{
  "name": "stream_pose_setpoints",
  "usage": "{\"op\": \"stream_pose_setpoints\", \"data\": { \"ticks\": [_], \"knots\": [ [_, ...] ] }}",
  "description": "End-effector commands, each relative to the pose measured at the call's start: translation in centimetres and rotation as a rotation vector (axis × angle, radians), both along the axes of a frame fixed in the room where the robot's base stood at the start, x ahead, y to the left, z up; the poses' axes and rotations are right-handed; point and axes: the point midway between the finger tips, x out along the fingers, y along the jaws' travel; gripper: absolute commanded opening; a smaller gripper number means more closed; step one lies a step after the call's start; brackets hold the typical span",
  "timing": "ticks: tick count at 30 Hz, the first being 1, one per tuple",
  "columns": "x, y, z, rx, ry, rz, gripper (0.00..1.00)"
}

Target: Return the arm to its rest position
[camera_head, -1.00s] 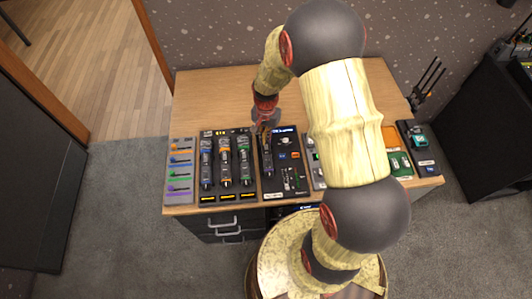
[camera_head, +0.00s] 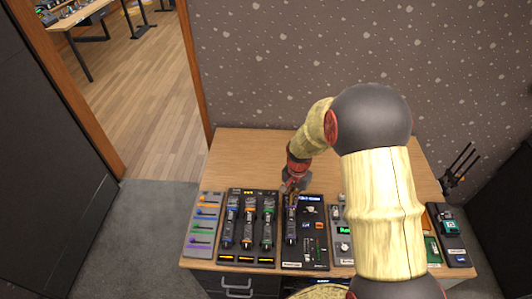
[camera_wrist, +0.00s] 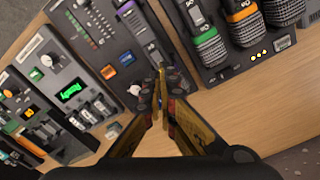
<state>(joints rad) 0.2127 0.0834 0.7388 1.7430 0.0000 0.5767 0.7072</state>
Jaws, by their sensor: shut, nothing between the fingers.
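My arm reaches over the right part of the wooden desk (camera_head: 245,150) in the head view, bent at a dark joint. My gripper (camera_head: 291,188) hangs low above the back end of a black fader panel (camera_head: 313,240). In the wrist view my gripper (camera_wrist: 162,90) has its fingertips together with nothing between them. The tips are at the end of the panel's fader strip (camera_wrist: 150,45); I cannot tell whether they touch it. My upper arm hides part of the desk's right side.
Left of the panel stand a unit with blue, orange and green channels (camera_head: 248,230) and a grey slider panel (camera_head: 204,225). A small dark device (camera_head: 449,235) sits at the right edge. A wall rises behind the desk. The desk's back left is bare.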

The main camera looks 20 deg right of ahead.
Motion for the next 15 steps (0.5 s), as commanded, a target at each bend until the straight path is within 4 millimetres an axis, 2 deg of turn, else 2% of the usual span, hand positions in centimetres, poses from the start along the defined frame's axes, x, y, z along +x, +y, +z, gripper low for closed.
{"op": "stream_pose_setpoints", "data": {
  "ticks": [5, 9, 13, 15],
  "knots": [
    [0.0, 0.0, 0.0, 0.0, 0.0, 0.009, 0.0],
    [-0.5, 0.1, 0.0, 0.005, 0.017, 0.082, 0.0],
    [-4.1, 0.9, -0.3, 0.033, 0.098, 0.209, 0.0],
    [-5.8, 1.3, 1.4, 0.044, 0.118, 0.29, 0.0]
  ]
}}
